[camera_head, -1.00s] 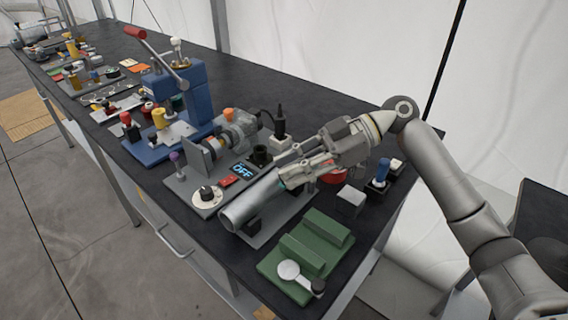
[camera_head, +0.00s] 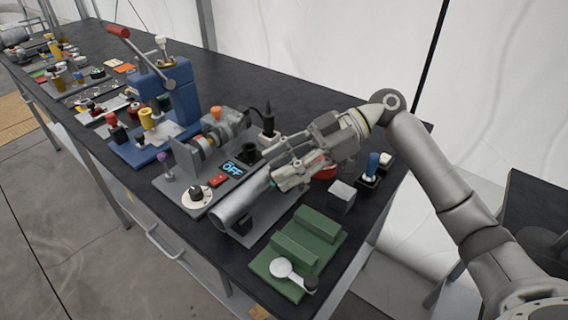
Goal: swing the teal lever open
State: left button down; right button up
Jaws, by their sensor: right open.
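A small teal bit (camera_head: 272,182), which looks like part of the teal lever, shows at the upper end of a grey metal pipe (camera_head: 238,203). Most of the lever is hidden behind my right gripper. My right gripper (camera_head: 273,166) is open, its fingers pointing left and down over the pipe's upper end. One finger lies close to the teal bit; I cannot tell whether they touch. My left gripper is not in view.
A green block fixture (camera_head: 310,235) with a white-knobbed lever stands in front of the pipe. A blue-handled switch (camera_head: 372,165) is at the right. The table's back strip is clear.

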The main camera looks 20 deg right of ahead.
jog(key=v, duration=1.2)
